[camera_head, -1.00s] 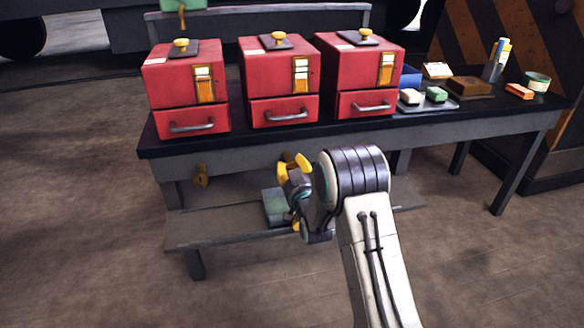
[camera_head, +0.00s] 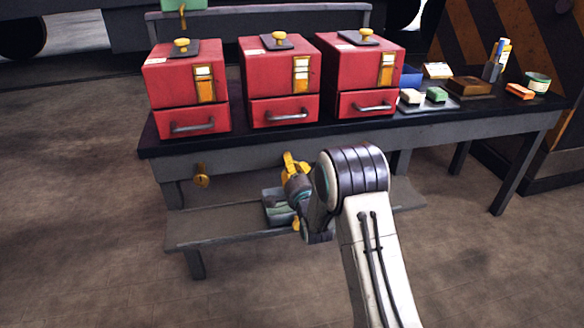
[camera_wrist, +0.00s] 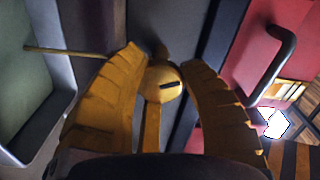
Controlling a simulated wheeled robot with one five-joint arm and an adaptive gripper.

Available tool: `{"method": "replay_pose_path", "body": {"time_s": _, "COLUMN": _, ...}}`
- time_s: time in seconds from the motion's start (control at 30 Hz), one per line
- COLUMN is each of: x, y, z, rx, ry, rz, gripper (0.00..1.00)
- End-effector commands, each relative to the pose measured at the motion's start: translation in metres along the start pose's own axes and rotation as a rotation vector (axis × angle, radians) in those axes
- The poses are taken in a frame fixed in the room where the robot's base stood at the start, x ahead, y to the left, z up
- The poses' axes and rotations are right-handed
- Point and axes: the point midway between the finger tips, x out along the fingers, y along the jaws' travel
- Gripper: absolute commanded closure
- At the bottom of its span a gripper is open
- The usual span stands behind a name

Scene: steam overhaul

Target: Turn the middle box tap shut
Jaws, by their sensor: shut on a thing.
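The middle red box (camera_head: 279,80) stands on the bench, with a drawer and grey handle on its front. Below it, at the bench's front edge, is my gripper (camera_head: 290,163), partly hidden by my own arm in the head view. In the wrist view a round yellow tap (camera_wrist: 163,86) with a dark slot sits between the two yellow fingers of my gripper (camera_wrist: 160,75), which are shut on it. The middle tap is not clear in the head view.
A left red box (camera_head: 186,88) and a right red box (camera_head: 360,75) flank the middle one. A grey-green container (camera_head: 277,207) sits on the lower shelf (camera_head: 215,229), close to my gripper. Blocks and a tin (camera_head: 537,82) are at the bench's right end.

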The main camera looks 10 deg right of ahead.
Motion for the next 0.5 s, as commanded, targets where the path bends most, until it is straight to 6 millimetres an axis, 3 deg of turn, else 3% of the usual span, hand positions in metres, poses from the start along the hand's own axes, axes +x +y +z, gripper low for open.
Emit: {"method": "replay_pose_path", "body": {"time_s": 0.5, "x": 0.0015, "y": -0.0030, "z": -0.0072, "rx": 0.343, "ry": 0.013, "rz": -0.016, "gripper": 0.94}}
